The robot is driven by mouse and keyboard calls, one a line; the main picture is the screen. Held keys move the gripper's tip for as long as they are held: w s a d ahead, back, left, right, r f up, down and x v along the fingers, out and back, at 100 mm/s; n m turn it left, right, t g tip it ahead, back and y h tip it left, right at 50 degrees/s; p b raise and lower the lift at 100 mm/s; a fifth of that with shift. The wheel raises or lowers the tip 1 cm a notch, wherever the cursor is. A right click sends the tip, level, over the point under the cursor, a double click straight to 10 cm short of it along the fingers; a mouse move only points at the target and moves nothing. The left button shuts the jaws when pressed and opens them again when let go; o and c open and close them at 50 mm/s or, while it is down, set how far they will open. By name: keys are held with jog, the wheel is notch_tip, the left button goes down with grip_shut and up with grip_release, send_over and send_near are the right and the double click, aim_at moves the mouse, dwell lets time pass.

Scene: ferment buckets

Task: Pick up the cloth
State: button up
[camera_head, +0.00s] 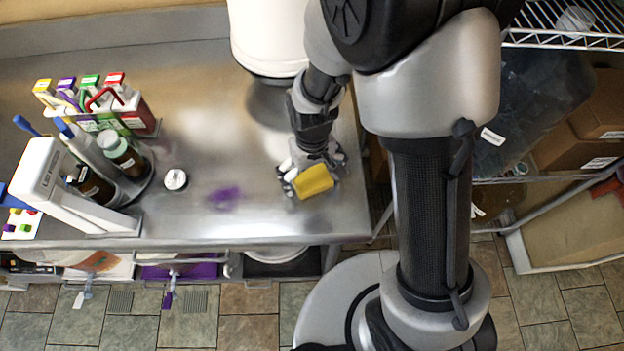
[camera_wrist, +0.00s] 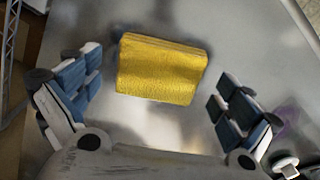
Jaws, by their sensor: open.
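The yellow folded cloth (camera_head: 313,181) lies on the steel counter near its right end in the head view. In the wrist view the cloth (camera_wrist: 161,70) is in the upper middle, whole and unobstructed. My gripper (camera_head: 309,172) is over the counter at the cloth. In the wrist view my gripper (camera_wrist: 156,97) is open, with one finger to the left of the cloth and one to the right. Neither finger touches the cloth in that view. The exact height of the fingers above the counter is hard to tell.
The steel counter (camera_head: 215,130) holds a purple stain (camera_head: 224,197), a small white-topped item (camera_head: 175,180), a white instrument (camera_head: 62,185), bottles (camera_head: 125,155) and a rack of colored cartons (camera_head: 100,100). A white bucket (camera_head: 268,40) stands behind my gripper. A wire shelf (camera_head: 570,38) is at right.

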aim_at(312, 178)
jog(key=shift+c, duration=0.4)
jog(key=c, duration=1)
jog(key=shift+r, duration=0.1)
notch_tip(312, 178, up, 20)
jog(key=p, duration=0.6)
